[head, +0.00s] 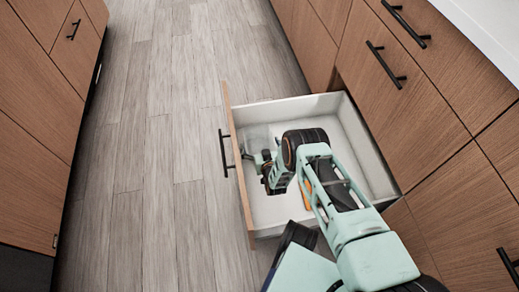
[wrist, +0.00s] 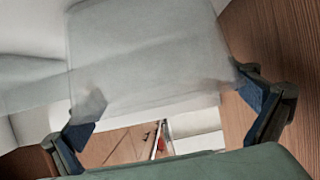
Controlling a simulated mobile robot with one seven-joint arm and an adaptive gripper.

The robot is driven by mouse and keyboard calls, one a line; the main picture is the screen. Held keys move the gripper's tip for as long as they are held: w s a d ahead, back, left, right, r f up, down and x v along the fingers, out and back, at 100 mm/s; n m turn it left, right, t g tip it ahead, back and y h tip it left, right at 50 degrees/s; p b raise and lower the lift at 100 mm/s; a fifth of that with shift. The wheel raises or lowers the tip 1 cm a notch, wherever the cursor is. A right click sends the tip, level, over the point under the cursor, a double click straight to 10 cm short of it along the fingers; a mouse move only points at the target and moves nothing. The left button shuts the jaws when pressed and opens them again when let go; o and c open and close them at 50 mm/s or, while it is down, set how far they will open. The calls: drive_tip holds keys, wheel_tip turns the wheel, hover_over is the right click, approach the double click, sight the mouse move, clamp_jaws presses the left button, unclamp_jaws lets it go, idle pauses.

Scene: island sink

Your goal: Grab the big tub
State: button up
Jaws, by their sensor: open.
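A translucent grey tub (wrist: 145,65) fills the upper middle of the wrist view. In the head view the tub (head: 255,133) shows as a pale, cloudy shape inside the open drawer, near its front panel, partly hidden by my arm. My gripper (wrist: 172,115) is open, with one dark blue finger at each side of the tub in the wrist view. Whether the fingers touch it I cannot tell. In the head view my gripper (head: 262,168) is down inside the drawer, beside the tub, and its fingertips are hard to make out.
The open drawer (head: 290,108) has white walls and a wooden front (head: 238,170) with a black handle. An orange item (head: 307,200) lies in it, mostly behind my arm. A second translucent piece (wrist: 30,82) shows at left in the wrist view. Cabinets line both sides; the floor (head: 150,150) is clear.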

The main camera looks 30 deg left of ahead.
drive_tip(key=shift+w+a+f, duration=0.15)
drive_tip(key=shift+w+a, duration=0.1)
drive_tip(key=c, duration=1.1)
